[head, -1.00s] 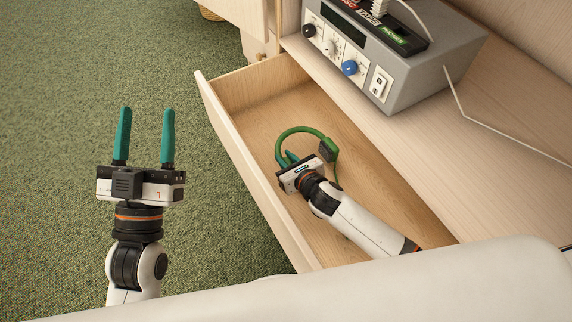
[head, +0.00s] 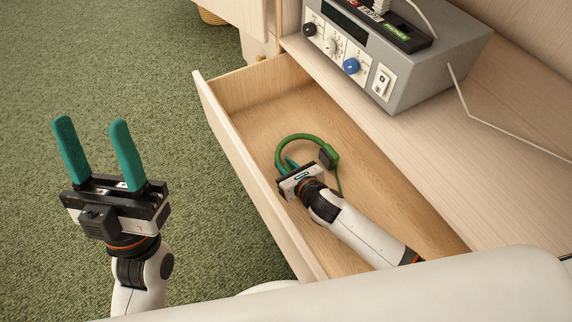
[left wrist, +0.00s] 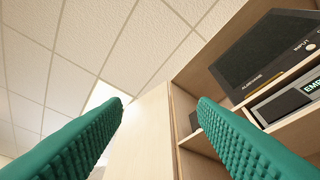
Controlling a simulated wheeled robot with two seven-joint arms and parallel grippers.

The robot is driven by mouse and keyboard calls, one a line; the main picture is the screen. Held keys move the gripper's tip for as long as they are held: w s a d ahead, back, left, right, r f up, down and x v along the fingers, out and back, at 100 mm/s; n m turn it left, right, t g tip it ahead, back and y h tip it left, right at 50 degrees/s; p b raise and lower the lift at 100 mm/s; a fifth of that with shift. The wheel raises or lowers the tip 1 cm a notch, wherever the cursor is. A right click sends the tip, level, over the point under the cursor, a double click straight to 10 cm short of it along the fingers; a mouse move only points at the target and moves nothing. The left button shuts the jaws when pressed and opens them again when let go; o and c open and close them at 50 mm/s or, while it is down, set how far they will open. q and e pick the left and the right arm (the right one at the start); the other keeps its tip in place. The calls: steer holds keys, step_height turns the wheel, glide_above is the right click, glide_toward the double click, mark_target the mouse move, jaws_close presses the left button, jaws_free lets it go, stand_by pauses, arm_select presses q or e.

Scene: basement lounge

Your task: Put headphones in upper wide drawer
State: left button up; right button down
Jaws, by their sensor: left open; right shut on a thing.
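The green headphones (head: 306,138) are inside the open wide drawer (head: 250,168), with a dark earcup (head: 328,155) at the right end of the green band. My right gripper (head: 287,166) reaches into the drawer and is shut on the headphones at the left side of the band. Its fingertips are partly hidden by the gripper body. My left gripper (head: 98,150) is open and empty above the carpet, left of the drawer, fingers pointing up. In the left wrist view its two green fingers (left wrist: 160,105) stand wide apart with nothing between them.
A grey device (head: 400,60) with knobs and a switch stands on the wooden top (head: 450,120) behind the drawer, with a white cable. Green carpet (head: 110,60) is clear at left.

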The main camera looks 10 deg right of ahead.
steer(key=c, duration=1.3)
jaws_free()
steer(key=shift+o, duration=0.2)
steer(key=shift+r, duration=0.1)
